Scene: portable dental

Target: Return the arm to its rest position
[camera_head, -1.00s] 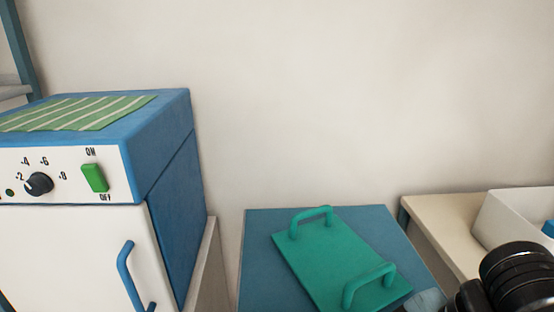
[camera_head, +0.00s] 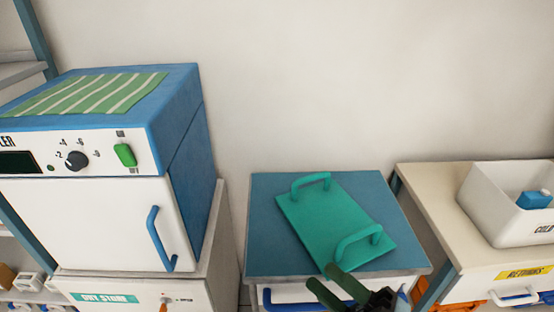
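My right gripper (camera_head: 340,288) shows at the bottom edge, just in front of the blue-topped cabinet. Its two dark green fingers stand apart with nothing seen between them, and the gripper is open. A teal tray (camera_head: 325,222) with two raised handles lies on the cabinet's blue top (camera_head: 270,255). The finger tips lie close to the tray's near handle in the picture; I cannot tell the gap in depth. My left gripper is not in view.
A blue and white cooler-like box (camera_head: 110,215) with a knob and green switch stands at left, a striped green cloth (camera_head: 92,95) on top. At right, a cream cabinet (camera_head: 430,200) bears a white bin (camera_head: 490,225) holding a blue item (camera_head: 534,200).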

